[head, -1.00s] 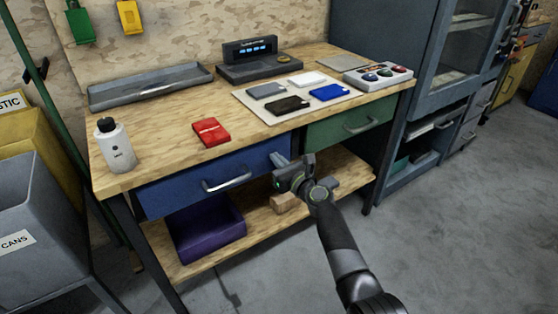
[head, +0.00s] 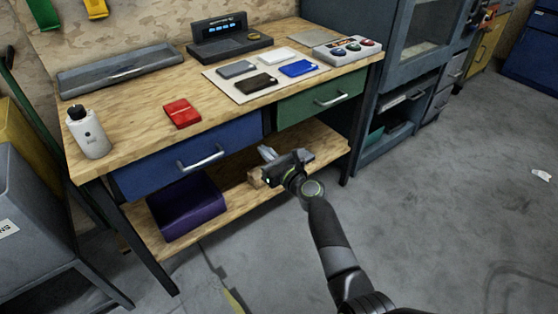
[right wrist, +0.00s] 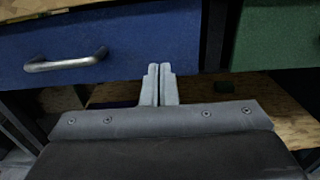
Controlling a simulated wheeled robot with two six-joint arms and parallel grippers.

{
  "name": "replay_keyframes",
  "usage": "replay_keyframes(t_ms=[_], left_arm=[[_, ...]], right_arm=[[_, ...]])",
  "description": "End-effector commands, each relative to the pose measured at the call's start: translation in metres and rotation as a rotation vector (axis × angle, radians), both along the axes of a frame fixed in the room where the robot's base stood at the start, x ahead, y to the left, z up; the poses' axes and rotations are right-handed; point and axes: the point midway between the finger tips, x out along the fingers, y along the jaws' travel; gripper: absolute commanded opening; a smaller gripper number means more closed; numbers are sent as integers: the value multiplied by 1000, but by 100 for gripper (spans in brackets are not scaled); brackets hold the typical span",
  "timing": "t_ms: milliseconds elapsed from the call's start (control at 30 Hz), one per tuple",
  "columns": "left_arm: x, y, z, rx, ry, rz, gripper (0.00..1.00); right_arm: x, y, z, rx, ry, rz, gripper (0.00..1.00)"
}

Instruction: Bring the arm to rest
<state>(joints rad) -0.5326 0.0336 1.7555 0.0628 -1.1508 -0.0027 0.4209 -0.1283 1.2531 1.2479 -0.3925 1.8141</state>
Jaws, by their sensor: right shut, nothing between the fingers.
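My right gripper (head: 267,153) is shut and empty, in front of the workbench below the blue drawer (head: 190,160). In the right wrist view its two fingers (right wrist: 158,84) are pressed together, with the blue drawer (right wrist: 110,45) behind them and the green drawer (right wrist: 275,35) to the right. My right arm reaches in from the bottom of the head view. My left gripper is not in view.
The workbench top (head: 140,115) holds a white bottle (head: 88,132), a red object (head: 182,113), a grey tray (head: 120,72) and a mat with several flat items. A purple bin (head: 186,207) sits on the lower shelf. Open grey floor (head: 430,220) lies to the right.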

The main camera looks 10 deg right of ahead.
Motion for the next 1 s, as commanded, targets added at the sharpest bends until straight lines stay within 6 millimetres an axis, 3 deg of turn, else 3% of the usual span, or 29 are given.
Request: replay_keyframes(t_ms=[400, 733, 867, 1000], left_arm=[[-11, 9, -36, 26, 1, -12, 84], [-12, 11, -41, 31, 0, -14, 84], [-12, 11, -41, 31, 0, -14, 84], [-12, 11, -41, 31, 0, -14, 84]], right_arm=[[-43, -25, 1, 0, 1, 0, 0], [-50, -29, -4, -20, 0, 1, 0], [-66, -37, -36, -188, -9, 13, 0], [-109, -58, -105, -582, -31, 86, 0]])
